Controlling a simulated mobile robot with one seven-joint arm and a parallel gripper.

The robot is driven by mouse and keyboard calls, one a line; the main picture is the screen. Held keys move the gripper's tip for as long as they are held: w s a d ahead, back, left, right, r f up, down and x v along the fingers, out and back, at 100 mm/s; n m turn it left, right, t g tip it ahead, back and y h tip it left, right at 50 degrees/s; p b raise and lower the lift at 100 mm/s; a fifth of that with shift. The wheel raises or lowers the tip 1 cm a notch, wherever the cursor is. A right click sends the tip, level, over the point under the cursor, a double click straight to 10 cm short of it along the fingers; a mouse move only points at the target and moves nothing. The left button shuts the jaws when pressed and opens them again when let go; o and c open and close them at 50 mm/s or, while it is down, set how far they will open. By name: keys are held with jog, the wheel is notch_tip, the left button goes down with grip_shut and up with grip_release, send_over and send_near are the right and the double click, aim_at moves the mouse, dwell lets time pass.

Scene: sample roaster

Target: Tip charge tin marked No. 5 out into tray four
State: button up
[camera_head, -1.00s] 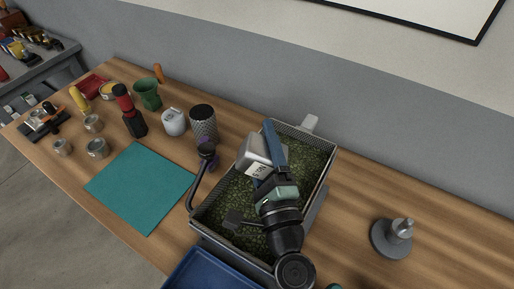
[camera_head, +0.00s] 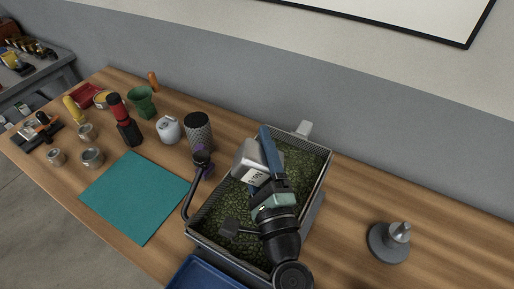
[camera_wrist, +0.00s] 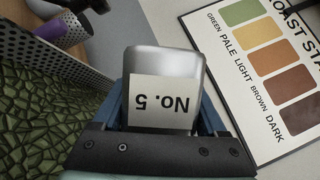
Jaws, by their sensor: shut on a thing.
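My gripper (camera_head: 268,172) is shut on a silver tin (camera_head: 245,153) and holds it over a perforated metal bin full of green beans (camera_head: 237,203). The tin's white label reads No. 5 and appears upside down in the wrist view (camera_wrist: 160,102). The tin looks tilted in the head view; its mouth and contents cannot be made out. A blue tray (camera_head: 198,275) shows partly at the bottom edge, in front of the bin. No tray number is readable, so I cannot tell which is tray four.
A teal mat (camera_head: 135,197) lies left of the bin. A dark mesh cup (camera_head: 198,132), a white canister (camera_head: 168,129), a red-topped bottle (camera_head: 124,122) and small tins stand behind and beside it. A grey weighted stand (camera_head: 388,242) is at right, with bare wood around it.

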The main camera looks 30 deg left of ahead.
aim_at(257, 140)
dwell(0.4)
jog(key=shift+r+p, duration=1.3)
jog(key=shift+r, duration=0.3)
